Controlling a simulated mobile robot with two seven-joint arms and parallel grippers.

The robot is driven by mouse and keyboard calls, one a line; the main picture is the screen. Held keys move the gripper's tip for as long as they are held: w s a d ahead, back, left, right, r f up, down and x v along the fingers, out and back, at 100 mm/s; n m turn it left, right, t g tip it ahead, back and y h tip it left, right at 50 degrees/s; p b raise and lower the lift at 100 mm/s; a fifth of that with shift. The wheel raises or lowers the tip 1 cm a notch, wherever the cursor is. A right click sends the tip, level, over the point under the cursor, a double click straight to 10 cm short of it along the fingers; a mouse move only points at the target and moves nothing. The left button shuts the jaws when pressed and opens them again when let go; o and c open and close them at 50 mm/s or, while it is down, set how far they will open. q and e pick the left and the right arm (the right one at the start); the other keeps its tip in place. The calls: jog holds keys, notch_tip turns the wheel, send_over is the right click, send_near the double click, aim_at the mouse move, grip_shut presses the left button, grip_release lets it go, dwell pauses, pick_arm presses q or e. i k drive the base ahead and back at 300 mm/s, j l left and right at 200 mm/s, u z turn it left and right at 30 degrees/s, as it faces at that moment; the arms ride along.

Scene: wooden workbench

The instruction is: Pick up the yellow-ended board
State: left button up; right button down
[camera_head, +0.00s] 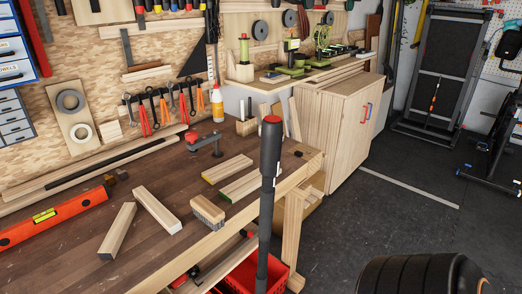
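Two light wooden boards lie side by side on the brown workbench top (75,262). At this size the yellow and green are hard to separate, but the farther one looks yellower. Both lie flat with nothing on them. Neither my left nor my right gripper is in view.
A dark upright pole with a red top (270,150) stands before the bench's right part. Dark floor (345,225) is open at right.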

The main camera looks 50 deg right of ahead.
aim_at(221, 171)
jog(key=z, duration=1.4)
jog(key=i+l, duration=0.15)
jog(key=l, duration=0.2)
jog(key=i+l, duration=0.15)
jog(key=l, duration=0.15)
jog(key=i+l, duration=0.15)
jog(key=l, duration=0.2)
jog(key=i+l, duration=0.2)
jog(key=i+l+u, duration=0.1)
jog(key=l, duration=0.2)
jog(key=i+l, duration=0.15)
jog(key=l, duration=0.2)
jog(key=i+l+u, duration=0.15)
jog(key=l, duration=0.15)
jog(key=k, duration=0.05)
